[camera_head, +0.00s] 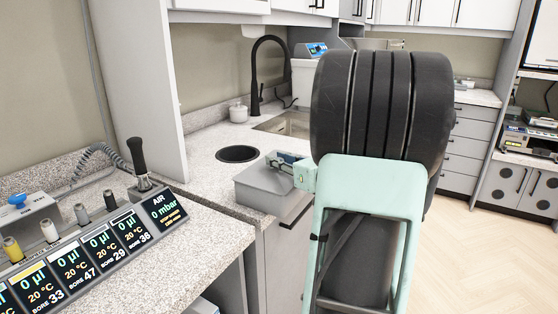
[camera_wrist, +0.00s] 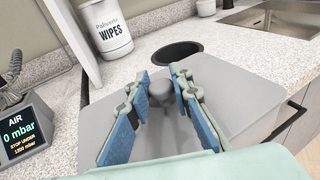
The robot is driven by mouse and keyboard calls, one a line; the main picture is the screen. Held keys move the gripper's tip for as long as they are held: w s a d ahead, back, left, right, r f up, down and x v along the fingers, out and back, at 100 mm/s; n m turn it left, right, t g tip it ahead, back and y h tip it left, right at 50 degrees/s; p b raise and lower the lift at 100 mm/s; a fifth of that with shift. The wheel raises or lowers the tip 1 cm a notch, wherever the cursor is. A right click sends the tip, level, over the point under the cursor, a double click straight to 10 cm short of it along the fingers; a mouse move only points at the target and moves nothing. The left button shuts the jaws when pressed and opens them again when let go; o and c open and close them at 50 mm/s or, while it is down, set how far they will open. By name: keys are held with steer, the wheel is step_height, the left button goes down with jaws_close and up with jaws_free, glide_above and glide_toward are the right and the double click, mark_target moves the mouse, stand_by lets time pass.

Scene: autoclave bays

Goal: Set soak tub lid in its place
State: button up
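A grey rectangular lid (camera_wrist: 238,88) with a rounded knob (camera_wrist: 161,92) fills the middle of the wrist view. In the head view the lid (camera_head: 270,178) tops a grey box-like body, which I take for the soak tub (camera_head: 254,199), at the counter's front edge. I cannot tell whether it is fully seated. My gripper (camera_wrist: 161,75) is over the lid, with its blue-padded fingers on either side of the knob and slight gaps showing. In the head view my gripper (camera_head: 284,160) is partly hidden by my arm, and the knob is not visible.
A round dark opening (camera_head: 237,154) lies in the counter behind the lid, with a sink (camera_head: 287,124) and black tap (camera_head: 258,75) beyond. A wipes canister (camera_wrist: 104,28) stands back left. A control panel (camera_head: 100,245) is at left. Floor (camera_head: 490,235) is clear at right.

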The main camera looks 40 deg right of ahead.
steer(key=o, duration=0.5)
steer(key=s+r, duration=0.1)
steer(key=s, duration=1.1)
steer(key=shift+r, duration=0.4)
steer(key=shift+w, duration=0.1)
